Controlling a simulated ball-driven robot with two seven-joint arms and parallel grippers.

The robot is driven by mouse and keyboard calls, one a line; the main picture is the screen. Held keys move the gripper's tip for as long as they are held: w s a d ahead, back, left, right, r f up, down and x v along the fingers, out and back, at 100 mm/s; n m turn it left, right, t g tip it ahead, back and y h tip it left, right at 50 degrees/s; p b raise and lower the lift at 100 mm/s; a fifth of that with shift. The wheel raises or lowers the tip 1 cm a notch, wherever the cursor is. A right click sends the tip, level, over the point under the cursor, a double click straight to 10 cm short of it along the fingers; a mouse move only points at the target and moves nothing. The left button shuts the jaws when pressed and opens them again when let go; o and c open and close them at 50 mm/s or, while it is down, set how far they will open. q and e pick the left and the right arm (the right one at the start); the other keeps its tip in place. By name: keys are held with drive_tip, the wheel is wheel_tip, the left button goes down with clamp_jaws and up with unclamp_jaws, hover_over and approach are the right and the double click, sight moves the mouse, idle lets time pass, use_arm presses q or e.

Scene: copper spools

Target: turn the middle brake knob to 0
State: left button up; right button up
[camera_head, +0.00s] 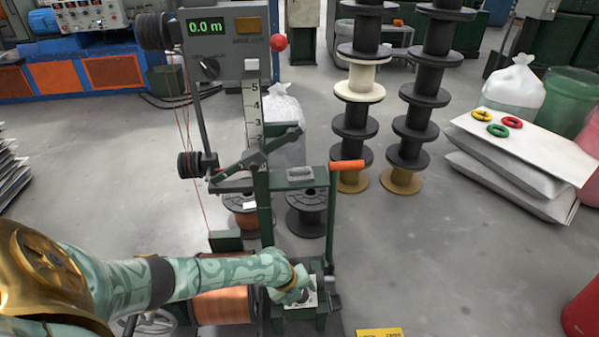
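My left arm comes in from the left, and its gripper (303,298) points down over a small green box with a pale plate (301,308) at the lower middle. The gripper covers most of this plate, so any knob under it is hidden. I cannot tell whether the fingers are open or shut, or whether they touch anything. I cannot make out the middle brake knob or its setting. A dark round knob (208,68) sits on the grey panel with the green "0.0 m" display (206,27). My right gripper is not in view.
A green frame (265,210) with an orange-handled lever (347,165) stands around the box. A copper spool (222,306) lies left of it, partly behind my arm. Stacked black spools (354,120) and white sacks (505,185) stand beyond. The floor (440,260) at right is clear.

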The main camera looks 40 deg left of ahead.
use_arm(q)
drive_tip(key=c, duration=1)
